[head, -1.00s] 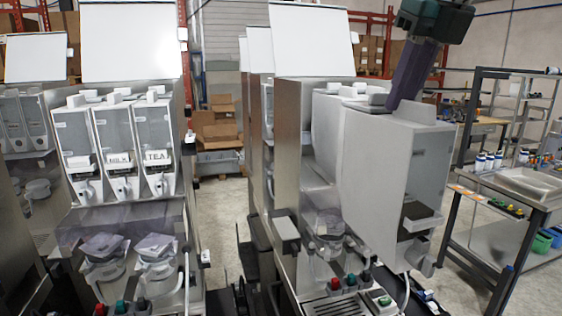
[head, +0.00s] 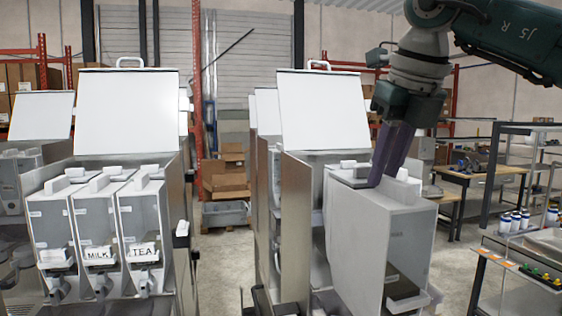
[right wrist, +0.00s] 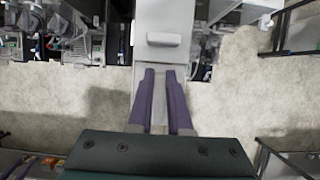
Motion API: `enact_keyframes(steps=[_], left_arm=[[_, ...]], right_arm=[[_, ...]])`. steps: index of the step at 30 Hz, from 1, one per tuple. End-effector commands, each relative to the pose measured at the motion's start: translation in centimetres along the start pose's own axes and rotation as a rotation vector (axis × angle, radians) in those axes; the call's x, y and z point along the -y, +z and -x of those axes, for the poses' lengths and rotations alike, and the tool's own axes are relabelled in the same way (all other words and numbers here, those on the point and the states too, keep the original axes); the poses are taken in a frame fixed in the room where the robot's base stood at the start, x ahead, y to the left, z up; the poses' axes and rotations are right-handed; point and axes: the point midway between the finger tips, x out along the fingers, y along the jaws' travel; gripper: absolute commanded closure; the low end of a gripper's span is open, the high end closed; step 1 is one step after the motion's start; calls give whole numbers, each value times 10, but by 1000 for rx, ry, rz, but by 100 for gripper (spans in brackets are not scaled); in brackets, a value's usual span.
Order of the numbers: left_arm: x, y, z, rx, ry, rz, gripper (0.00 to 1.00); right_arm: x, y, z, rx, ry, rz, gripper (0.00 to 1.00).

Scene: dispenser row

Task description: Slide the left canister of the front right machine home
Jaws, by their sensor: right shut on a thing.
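The front right machine (head: 296,225) has a raised white lid (head: 322,112) and steel side walls. A tall pale grey canister (head: 368,245) juts out of its front, upright, with a dark opening low on its front face. My right gripper (head: 387,182) reaches down from above and is shut on the top of this canister, its purple fingers hiding the grip part. The right wrist view shows the fingers (right wrist: 160,90) on both sides of a pale strip of the canister top. Another canister of the machine shows partly behind the held one. My left gripper is not in view.
A left machine (head: 125,110) stands across an aisle, with several canisters, among them ones labelled MILK (head: 98,253) and TEA (head: 143,252). A shelf rack (head: 500,190) with bottles stands at the right. Floor is free between the held canister and the rack.

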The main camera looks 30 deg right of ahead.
Motion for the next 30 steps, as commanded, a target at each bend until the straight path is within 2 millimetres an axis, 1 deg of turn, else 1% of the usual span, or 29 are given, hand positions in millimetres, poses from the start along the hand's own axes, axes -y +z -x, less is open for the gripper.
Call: enact_keyframes(steps=[8, 22, 26, 30], left_arm=[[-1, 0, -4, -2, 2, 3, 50], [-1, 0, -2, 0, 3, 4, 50], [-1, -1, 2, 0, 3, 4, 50], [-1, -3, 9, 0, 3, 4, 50]], right_arm=[[0, -4, 3, 3, 1, 0, 100], [0, -2, 3, 4, 2, 0, 100], [-1, 4, 2, 2, 3, -1, 100], [-1, 13, -1, 2, 4, -2, 100]])
